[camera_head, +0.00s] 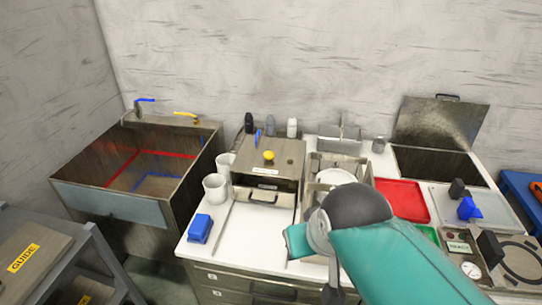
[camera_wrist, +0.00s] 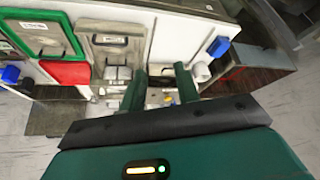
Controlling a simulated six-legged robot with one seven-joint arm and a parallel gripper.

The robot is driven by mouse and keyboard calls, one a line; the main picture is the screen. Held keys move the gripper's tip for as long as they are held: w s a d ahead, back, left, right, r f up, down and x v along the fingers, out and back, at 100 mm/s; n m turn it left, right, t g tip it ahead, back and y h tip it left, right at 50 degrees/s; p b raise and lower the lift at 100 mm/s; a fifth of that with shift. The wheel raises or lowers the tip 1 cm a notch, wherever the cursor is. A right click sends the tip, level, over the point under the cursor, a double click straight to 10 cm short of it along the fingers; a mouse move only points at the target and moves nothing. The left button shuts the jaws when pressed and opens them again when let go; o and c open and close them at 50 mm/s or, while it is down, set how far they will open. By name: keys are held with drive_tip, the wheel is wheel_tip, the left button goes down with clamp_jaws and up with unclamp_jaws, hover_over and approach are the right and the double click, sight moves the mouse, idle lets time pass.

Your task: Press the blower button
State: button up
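A round yellow button (camera_head: 268,155) sits on top of a metal box (camera_head: 285,150) at the middle of the counter. A small blue lever (camera_head: 257,138) stands beside it. A label on the box's front is too small to read, so I cannot tell for sure that this is the blower button. My gripper (camera_wrist: 160,88) is open and empty in the wrist view, its two green fingers apart, with counter items beyond them. In the head view my teal arm reaches in front of the counter, right of the box; the fingertips are not clear there.
White cups (camera_head: 214,187) and a blue block (camera_head: 200,228) stand left of the box. A sink (camera_head: 140,180) is at far left. A rack with a plate (camera_head: 335,177), a red tray (camera_head: 402,199) and a gauge panel (camera_head: 462,247) lie right. A grey shelf (camera_head: 70,260) is front left.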

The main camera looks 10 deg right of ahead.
clamp_jaws()
idle(1.8)
